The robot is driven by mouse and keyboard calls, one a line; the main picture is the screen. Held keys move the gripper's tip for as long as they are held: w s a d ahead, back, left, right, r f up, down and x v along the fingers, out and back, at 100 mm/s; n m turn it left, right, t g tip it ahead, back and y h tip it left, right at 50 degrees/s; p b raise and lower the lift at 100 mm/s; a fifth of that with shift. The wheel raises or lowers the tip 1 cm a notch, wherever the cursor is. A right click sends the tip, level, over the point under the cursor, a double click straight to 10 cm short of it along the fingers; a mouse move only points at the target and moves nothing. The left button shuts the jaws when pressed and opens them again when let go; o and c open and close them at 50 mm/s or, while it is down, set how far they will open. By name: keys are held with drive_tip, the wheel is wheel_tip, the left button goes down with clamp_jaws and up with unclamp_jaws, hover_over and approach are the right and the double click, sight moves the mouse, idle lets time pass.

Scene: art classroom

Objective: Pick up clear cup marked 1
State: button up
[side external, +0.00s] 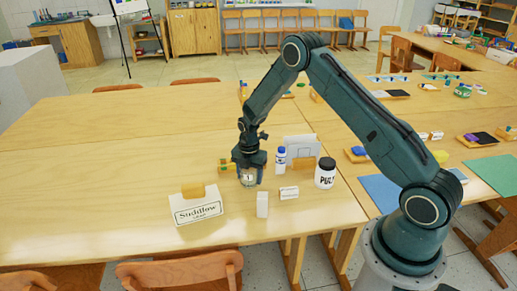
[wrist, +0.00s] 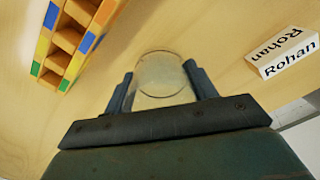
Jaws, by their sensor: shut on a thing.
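A clear cup (wrist: 162,75) is between the two fingers of my gripper (wrist: 160,88) in the wrist view. The fingers are shut on its sides, and its round rim shows above them. In the side external view my gripper (side external: 249,178) points down at the table, with the clear cup (side external: 248,179) partly hidden at its tips. I cannot make out a mark 1 on the cup, nor whether it touches the table.
A "Rohan" block (wrist: 288,55) lies right in the wrist view. A name sign (side external: 197,209) stands front left. The table's left is clear.

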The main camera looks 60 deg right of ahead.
wheel_tip(320, 180, up, 19)
drive_tip(key=shift+r, duration=0.15)
idle(0.5)
idle(0.5)
